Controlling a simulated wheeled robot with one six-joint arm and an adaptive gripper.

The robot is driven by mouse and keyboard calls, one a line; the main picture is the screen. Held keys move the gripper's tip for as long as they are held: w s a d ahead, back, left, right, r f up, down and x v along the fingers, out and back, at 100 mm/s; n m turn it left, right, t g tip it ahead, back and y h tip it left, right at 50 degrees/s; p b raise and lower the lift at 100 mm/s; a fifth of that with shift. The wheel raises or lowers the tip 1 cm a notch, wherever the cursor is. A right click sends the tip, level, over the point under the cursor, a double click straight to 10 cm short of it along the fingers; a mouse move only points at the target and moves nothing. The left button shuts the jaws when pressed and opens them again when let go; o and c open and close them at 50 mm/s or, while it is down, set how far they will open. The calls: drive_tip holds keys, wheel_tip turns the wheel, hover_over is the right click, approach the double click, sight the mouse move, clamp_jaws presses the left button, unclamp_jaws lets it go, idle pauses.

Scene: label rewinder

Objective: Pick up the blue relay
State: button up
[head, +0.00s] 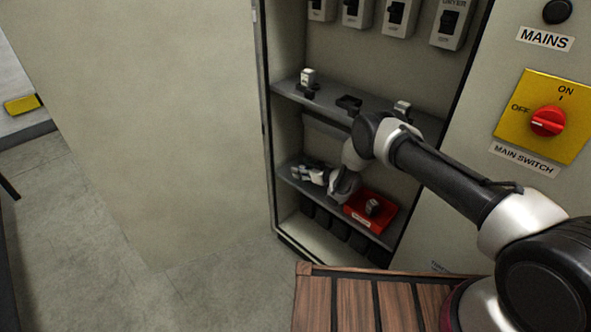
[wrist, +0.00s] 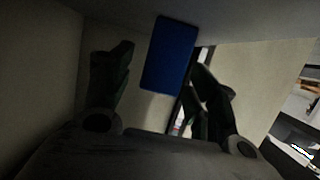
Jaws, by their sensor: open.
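The blue relay (wrist: 168,55) shows in the wrist view as a plain blue block, slightly tilted in the picture. It lies between the two fingers of my gripper (wrist: 162,72), with a visible gap on the left finger's side and a narrower one on the right. My gripper is open and not closed on it. In the head view my gripper (head: 314,175) reaches into the cabinet at the left of the lower shelf. The relay cannot be made out clearly there.
A red tray (head: 386,222) with a grey relay (head: 372,207) in it stands right of my gripper on the lower shelf (head: 290,180). The upper shelf (head: 328,103) holds a white-topped relay (head: 308,77) and dark sockets. The cabinet's side walls bound the space.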

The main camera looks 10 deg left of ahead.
drive_tip(key=shift+w+a+f, duration=0.1)
drive_tip(key=shift+w+a, duration=0.1)
drive_tip(key=c, duration=1.2)
drive_tip(key=shift+o, duration=0.2)
